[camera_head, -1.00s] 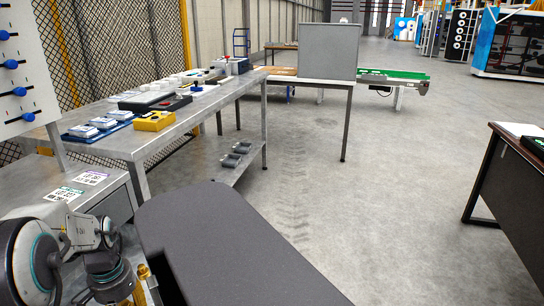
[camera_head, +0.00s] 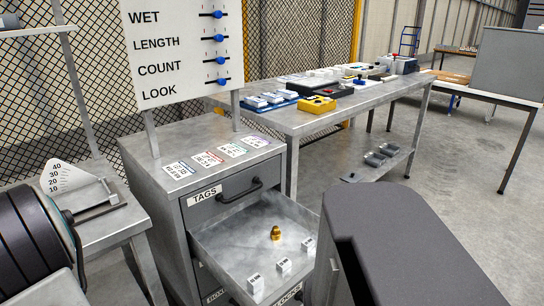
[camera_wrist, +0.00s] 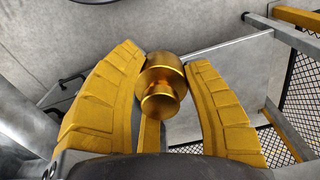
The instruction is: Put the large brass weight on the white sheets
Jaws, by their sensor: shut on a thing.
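A large brass weight (camera_wrist: 160,88) with a wide rounded head and a narrower lower part is between the two gold fingers of my gripper (camera_wrist: 168,62) in the wrist view. The gripper is shut on it. A second brass weight (camera_head: 276,234) stands upright in the open drawer (camera_head: 225,243) in the head view. I cannot make out the white sheets for certain in the current views.
The grey cabinet (camera_head: 190,144) has several printed cards on top. Its open drawer also holds several small white blocks (camera_head: 284,265). A metal workbench (camera_head: 300,119) with trays and a yellow box (camera_head: 317,105) stands behind. Clear floor (camera_head: 440,165) lies to the right.

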